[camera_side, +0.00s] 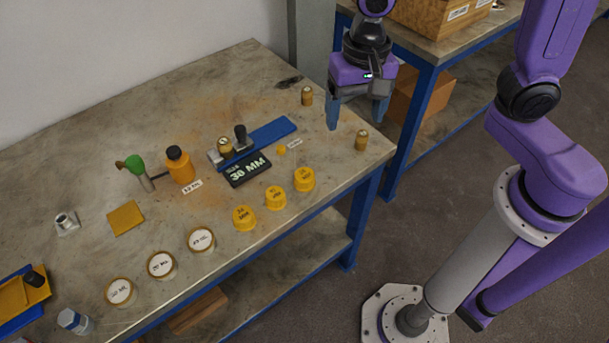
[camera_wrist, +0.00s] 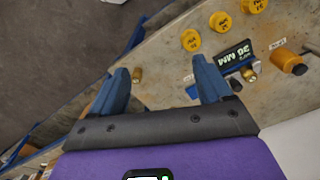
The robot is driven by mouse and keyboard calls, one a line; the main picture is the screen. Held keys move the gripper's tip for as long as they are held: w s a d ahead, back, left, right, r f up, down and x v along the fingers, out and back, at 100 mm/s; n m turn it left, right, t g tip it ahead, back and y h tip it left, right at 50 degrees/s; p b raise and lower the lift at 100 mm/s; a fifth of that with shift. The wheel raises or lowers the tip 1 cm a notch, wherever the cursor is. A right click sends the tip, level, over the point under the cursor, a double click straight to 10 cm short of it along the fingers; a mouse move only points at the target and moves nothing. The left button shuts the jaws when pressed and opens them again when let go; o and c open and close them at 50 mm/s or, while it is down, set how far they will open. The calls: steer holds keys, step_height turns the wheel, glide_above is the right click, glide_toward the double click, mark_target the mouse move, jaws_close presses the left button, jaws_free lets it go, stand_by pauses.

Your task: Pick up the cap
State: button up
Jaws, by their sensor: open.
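Three yellow caps (camera_side: 275,197) with dark lettering sit in a row near the front edge of the bench in the side view. They also show at the top of the wrist view (camera_wrist: 221,21). Their print is too small to read surely, so I cannot tell which one is the task's cap. My gripper (camera_side: 356,115) hangs above the right end of the bench, behind and to the right of the caps, touching none of them. Its blue fingers are spread apart and empty, as the wrist view shows (camera_wrist: 160,70).
Small brass pieces (camera_side: 362,140) stand near the right edge. An orange bottle (camera_side: 180,167) and white-topped round pieces (camera_side: 161,265) are further left.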

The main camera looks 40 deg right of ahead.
steer(key=w+a+f+m, duration=0.3)
steer(key=w+a+m, duration=0.2)
steer(key=w+m, duration=0.3)
steer(key=m, duration=0.2)
glide_above(305, 174)
steer(key=f, duration=1.2)
steer(key=shift+s+a, duration=0.1)
steer(key=shift+s, duration=0.1)
steer(key=shift+w+f, duration=0.15)
steer(key=shift+f, duration=1.25)
steer(key=shift+w+f, duration=0.1)
steer(key=shift+f, duration=1.25)
steer(key=c, duration=1.1)
